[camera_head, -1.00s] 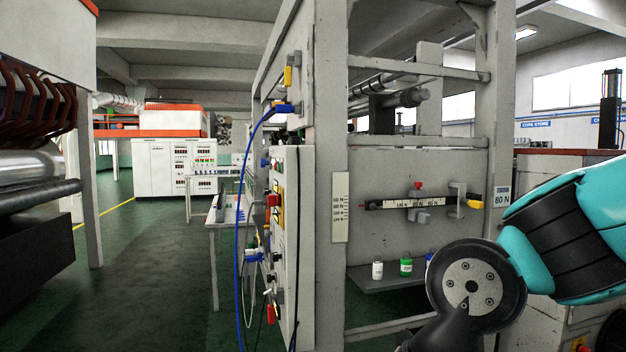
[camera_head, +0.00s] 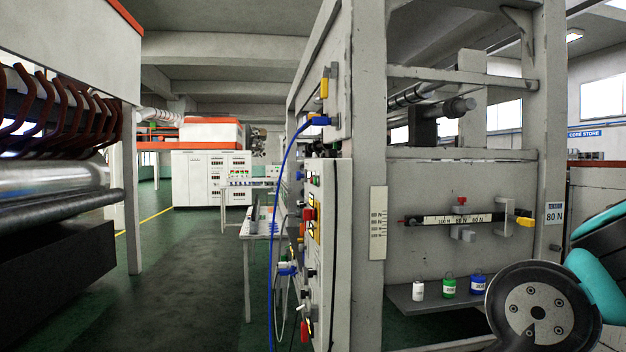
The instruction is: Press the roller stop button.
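Other small knobs, black, white and red, sit lower on the same face. At this steep angle I cannot tell which one is the roller stop button. Part of my arm, with a dark round joint and teal links, shows at the lower right, apart from the panel. My gripper is out of view.
A blue cable (camera_head: 272,230) hangs in a loop beside the panel. A grey side table (camera_head: 247,232) stands behind it. A large roller machine (camera_head: 55,185) is at left. Open green floor (camera_head: 185,270) lies between. A shelf with small white, green and blue containers (camera_head: 449,287) is at right.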

